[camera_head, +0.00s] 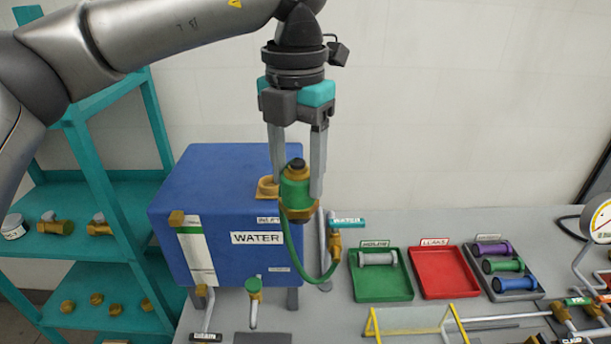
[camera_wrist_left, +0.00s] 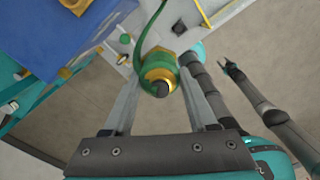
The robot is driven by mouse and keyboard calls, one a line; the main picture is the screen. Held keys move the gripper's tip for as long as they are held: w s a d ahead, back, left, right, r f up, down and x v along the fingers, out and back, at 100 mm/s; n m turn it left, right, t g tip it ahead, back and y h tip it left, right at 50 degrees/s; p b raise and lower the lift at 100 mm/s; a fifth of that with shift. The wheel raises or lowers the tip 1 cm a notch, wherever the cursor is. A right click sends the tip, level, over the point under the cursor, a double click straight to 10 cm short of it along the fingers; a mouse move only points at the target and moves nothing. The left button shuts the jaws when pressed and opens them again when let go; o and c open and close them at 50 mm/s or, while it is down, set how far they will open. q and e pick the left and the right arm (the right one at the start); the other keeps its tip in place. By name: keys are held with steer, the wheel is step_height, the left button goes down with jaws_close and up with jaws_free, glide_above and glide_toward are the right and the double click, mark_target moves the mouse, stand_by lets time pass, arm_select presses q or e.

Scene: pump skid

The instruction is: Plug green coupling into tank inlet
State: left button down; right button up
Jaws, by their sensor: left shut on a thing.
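My left gripper (camera_head: 296,194) points down and is shut on the green coupling (camera_head: 295,188), a green body with brass parts and a dark tip on top. A green hose runs down from the coupling. It hangs in front of the blue water tank (camera_head: 225,185), near its upper right edge. A brass fitting (camera_head: 267,187) shows just behind and left of the coupling, above the INLET label (camera_head: 268,220); a gap cannot be judged. In the left wrist view the coupling (camera_wrist_left: 160,80) sits between the fingers. My right gripper (camera_wrist_left: 226,63) shows small there; its opening is unclear.
A brass valve with a teal WATER handle (camera_head: 346,222) stands right of the tank. A green tray (camera_head: 380,285), a red tray (camera_head: 443,272) and a dark tray with coloured cylinders (camera_head: 519,256) lie on the bench. A teal shelf (camera_head: 110,205) with brass fittings stands left.

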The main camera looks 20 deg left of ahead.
arm_select(q)
steer(key=w+a+p, duration=0.2)
steer(key=w+a, duration=0.9)
steer(key=w, duration=0.5)
stand_by(0.3)
stand_by(0.4)
